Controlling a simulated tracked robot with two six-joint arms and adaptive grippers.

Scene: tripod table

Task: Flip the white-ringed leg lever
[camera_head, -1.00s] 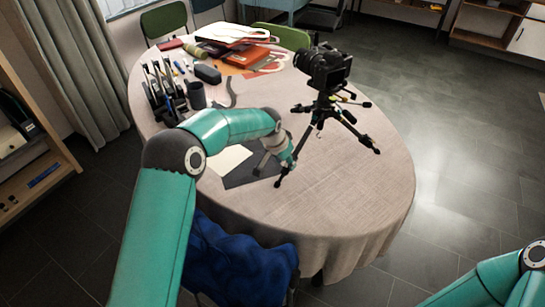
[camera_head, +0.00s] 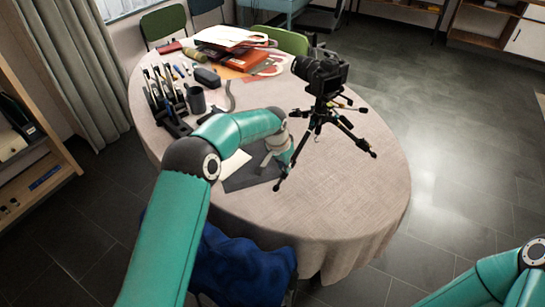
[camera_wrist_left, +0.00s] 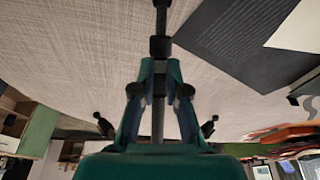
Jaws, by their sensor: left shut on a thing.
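A black tripod (camera_head: 320,118) with a camera (camera_head: 322,72) on top stands on the round table. Its near-left leg (camera_head: 283,180) comes down beside my left gripper (camera_head: 284,160). In the left wrist view, the gripper (camera_wrist_left: 160,68) is shut on a dark leg (camera_wrist_left: 159,18) that runs between its fingers. A dark block, perhaps a leg clamp (camera_wrist_left: 160,46), sits on that leg at the fingertips. I cannot make out a white ring or tell the lever's position. Only part of my right arm shows, at lower right; its gripper is out of view.
The table (camera_head: 340,195) is clear in front and to the right. A dark sheet (camera_head: 252,175) lies under my left gripper.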

